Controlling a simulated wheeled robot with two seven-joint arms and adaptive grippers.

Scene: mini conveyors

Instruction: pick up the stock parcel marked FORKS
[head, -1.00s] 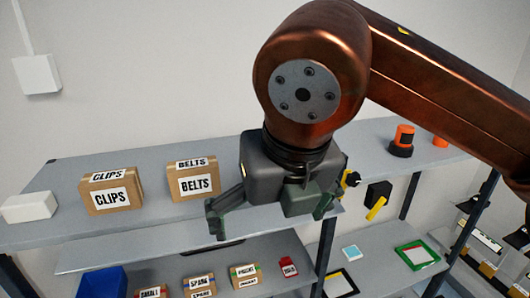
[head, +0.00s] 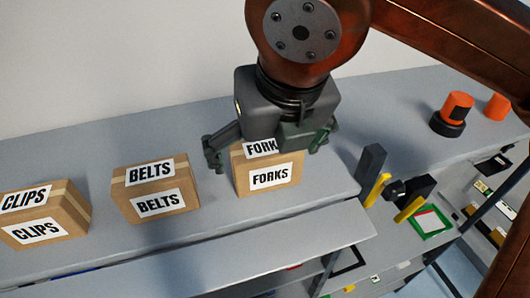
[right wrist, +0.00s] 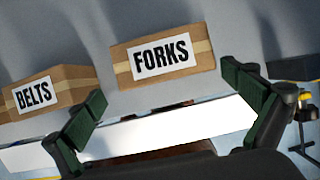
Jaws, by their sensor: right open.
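The FORKS parcel (head: 268,178) is a brown cardboard box with white labels on its top and front. It stands on the top shelf, right of the BELTS parcel (head: 156,190). My right gripper (head: 268,158) is open, with its fingers spread above and around the parcel's upper part in the head view, hiding some of its top. In the right wrist view the FORKS parcel (right wrist: 163,54) lies ahead between the two open fingers (right wrist: 168,118), apart from them. My left gripper is not in view.
The CLIPS parcel (head: 42,216) stands at the left of the shelf (head: 230,232). Dark posts with yellow parts (head: 376,182) are close to the right of FORKS. An orange and black beacon (head: 454,112) stands farther right. A green-framed tray (head: 428,222) is below.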

